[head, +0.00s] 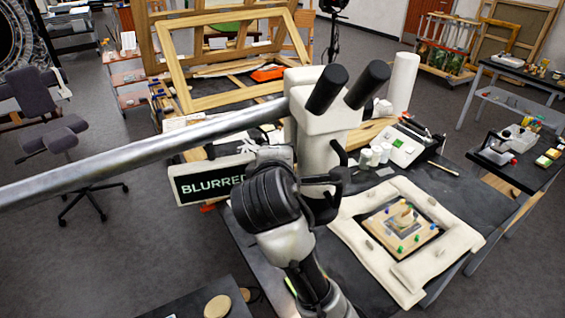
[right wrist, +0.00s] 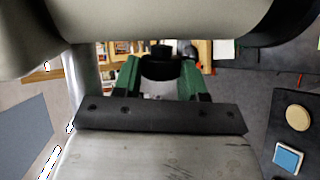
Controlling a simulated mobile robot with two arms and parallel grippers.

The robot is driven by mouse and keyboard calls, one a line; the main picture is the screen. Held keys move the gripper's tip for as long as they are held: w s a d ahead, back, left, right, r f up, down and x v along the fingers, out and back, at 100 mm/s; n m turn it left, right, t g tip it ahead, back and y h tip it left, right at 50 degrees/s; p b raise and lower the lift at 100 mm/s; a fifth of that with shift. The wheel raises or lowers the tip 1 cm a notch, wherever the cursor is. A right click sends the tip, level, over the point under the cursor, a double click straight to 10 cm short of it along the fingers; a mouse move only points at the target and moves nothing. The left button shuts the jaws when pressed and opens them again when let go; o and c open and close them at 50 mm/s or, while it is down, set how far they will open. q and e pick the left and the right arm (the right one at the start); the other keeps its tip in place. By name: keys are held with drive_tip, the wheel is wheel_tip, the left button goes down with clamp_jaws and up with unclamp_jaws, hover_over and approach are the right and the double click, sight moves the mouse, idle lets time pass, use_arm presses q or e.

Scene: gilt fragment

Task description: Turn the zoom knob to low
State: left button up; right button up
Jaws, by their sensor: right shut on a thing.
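The white stereo microscope (head: 318,130) hangs on a metal boom (head: 150,150) over the table, with two black eyepieces pointing up and right. My right arm comes up from the bottom in the head view and reaches the microscope's body; its wrist hides the fingers there. In the right wrist view, my right gripper (right wrist: 161,80) has its green fingers on both sides of a dark round knob (right wrist: 160,66), shut on it. I take this for the zoom knob; no markings on it can be read. My left gripper is not in view.
A small screen (head: 210,182) reading "BLURRED" stands left of the microscope. A padded white frame (head: 348,232) surrounds a small work piece (head: 401,226) on the dark table. White jars (head: 375,156) and a device with a green display (head: 398,141) stand behind it.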

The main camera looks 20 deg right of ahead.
drive_tip(key=shift+g, duration=0.5)
drive_tip(key=o, duration=0.9)
drive_tip(key=shift+w, duration=0.1)
drive_tip(key=shift+r, duration=0.1)
